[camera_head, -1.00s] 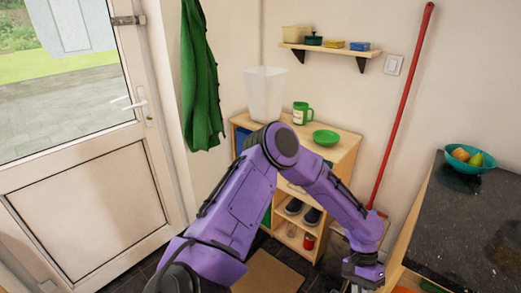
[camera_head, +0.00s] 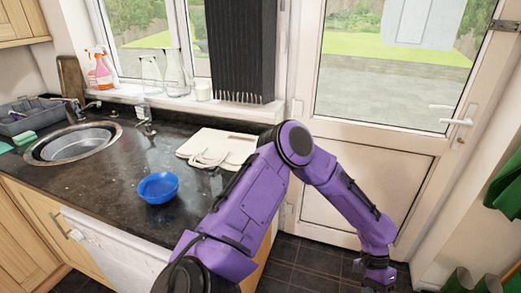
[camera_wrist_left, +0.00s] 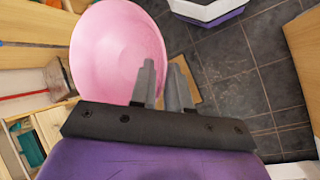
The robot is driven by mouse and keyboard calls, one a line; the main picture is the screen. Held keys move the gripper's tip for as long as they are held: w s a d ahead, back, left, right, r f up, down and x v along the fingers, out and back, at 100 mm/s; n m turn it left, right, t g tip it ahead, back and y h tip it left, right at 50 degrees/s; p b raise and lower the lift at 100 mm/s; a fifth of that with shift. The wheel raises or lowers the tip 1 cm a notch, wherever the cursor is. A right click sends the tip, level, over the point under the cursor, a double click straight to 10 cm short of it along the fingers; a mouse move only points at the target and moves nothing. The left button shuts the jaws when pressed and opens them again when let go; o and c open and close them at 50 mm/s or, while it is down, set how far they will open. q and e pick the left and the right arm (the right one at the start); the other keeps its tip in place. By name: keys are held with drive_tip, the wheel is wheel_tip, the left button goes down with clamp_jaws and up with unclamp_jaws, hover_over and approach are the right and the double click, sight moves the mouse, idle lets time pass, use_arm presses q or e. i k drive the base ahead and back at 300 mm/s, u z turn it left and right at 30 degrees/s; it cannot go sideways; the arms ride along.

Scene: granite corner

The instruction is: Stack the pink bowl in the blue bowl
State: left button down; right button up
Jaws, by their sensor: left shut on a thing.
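The blue bowl (camera_head: 158,187) stands upright and looks empty on the dark counter, left of my purple left arm in the head view. The pink bowl (camera_wrist_left: 118,42) fills the upper middle of the left wrist view, beyond the fingers. My left gripper (camera_wrist_left: 161,80) is shut on the pink bowl at its near right edge. In the head view my left gripper (camera_head: 376,275) is at the bottom edge, over the floor in front of the door and well right of the blue bowl. The pink bowl does not show in the head view. My right gripper is not in view.
A pale board (camera_head: 218,147) with a cloth-like item lies on the counter behind the blue bowl. The sink (camera_head: 75,143) and a grey dish rack (camera_head: 38,115) are farther left. Bare counter surrounds the blue bowl. The door (camera_head: 365,185) stands behind my arm.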

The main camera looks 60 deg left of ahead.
sight(161, 192)
drive_tip(key=u, duration=0.25)
drive_tip(key=k, duration=1.15)
drive_tip(key=u, duration=1.9)
drive_tip(key=i, duration=0.45)
drive_tip(key=z, duration=0.05)
